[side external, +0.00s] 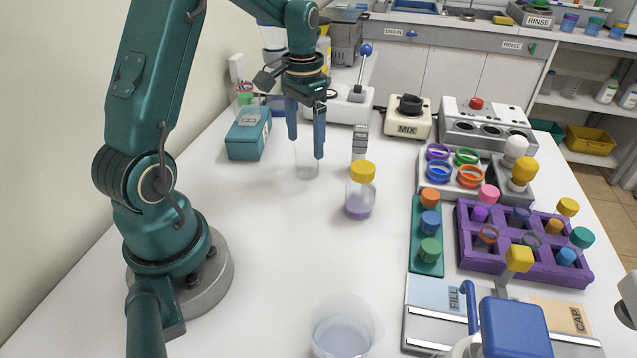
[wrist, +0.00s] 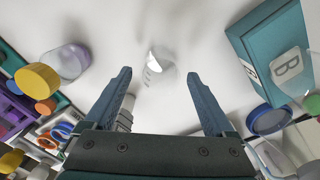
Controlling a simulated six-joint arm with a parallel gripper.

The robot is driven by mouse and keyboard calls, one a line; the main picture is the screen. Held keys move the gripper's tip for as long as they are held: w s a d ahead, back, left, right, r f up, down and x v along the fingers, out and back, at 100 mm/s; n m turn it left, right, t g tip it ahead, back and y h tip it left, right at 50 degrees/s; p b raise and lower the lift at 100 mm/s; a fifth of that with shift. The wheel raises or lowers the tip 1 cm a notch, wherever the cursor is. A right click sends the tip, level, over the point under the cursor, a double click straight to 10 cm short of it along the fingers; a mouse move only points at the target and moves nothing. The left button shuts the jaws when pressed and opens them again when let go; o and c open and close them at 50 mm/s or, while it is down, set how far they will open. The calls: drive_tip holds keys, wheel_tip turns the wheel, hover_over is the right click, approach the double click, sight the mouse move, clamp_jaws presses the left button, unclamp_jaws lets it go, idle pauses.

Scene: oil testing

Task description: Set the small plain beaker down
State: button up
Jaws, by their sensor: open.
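The small plain beaker (side external: 307,168) is clear glass and stands upright on the white table. My gripper (side external: 306,148) is above it with blue fingers pointing down, one on each side of its upper part. In the wrist view the beaker (wrist: 160,62) shows between and just beyond the fingertips of my gripper (wrist: 158,73). The fingers are spread, with a visible gap on both sides of the beaker. Its base appears to rest on the table.
A yellow-capped jar (side external: 360,195) stands to the right of the beaker. A teal box (side external: 247,140) is to the left. A purple rack (side external: 480,260) with vials and a larger beaker (side external: 342,330) are nearer the front.

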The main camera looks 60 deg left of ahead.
wheel_tip(320, 180, up, 6)
drive_tip(key=s+d+r+m+t, duration=0.1)
drive_tip(key=s+d+r+t, duration=0.3)
drive_tip(key=d, duration=0.7)
drive_tip(key=s+d+t, duration=0.1)
drive_tip(key=s+d, duration=0.4)
drive_tip(key=s, duration=0.3)
drive_tip(key=shift+s+d+f+m+t, duration=0.15)
drive_tip(key=shift+d+f+m+t, duration=0.15)
drive_tip(key=shift+d+m, duration=0.1)
